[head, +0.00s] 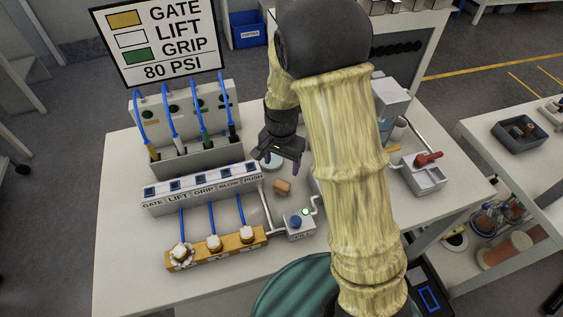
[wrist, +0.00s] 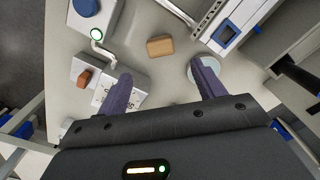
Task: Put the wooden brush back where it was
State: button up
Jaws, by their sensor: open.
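A small tan, wood-coloured block (head: 282,187) lies on the white table, right of the labelled row of switches. It also shows in the wrist view (wrist: 160,46), apart from my fingers and beyond their tips. It may be the wooden brush; no bristles can be made out. My gripper (head: 280,157) is above the table behind the block in the head view. In the wrist view my gripper (wrist: 162,82) has its two dark fingers spread, with nothing between them. A pale round dish (head: 273,162) sits under the gripper, partly hidden by a finger.
A switch row (head: 205,187) and an orange manifold (head: 215,248) with blue hoses stand left. A small box with a blue knob (head: 297,224) stands in front of the block. A sign board (head: 158,42) stands behind. My arm hides part of the table's right side.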

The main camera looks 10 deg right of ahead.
jog(key=s+d+r+n+t, duration=0.2)
jog(key=s+d+r+n, duration=0.4)
jog(key=s+d+r, duration=0.3)
jog(key=s, duration=0.3)
jog(key=shift+d+n+t, duration=0.3)
jog(key=shift+n, duration=0.1)
jog(key=shift+s, duration=0.1)
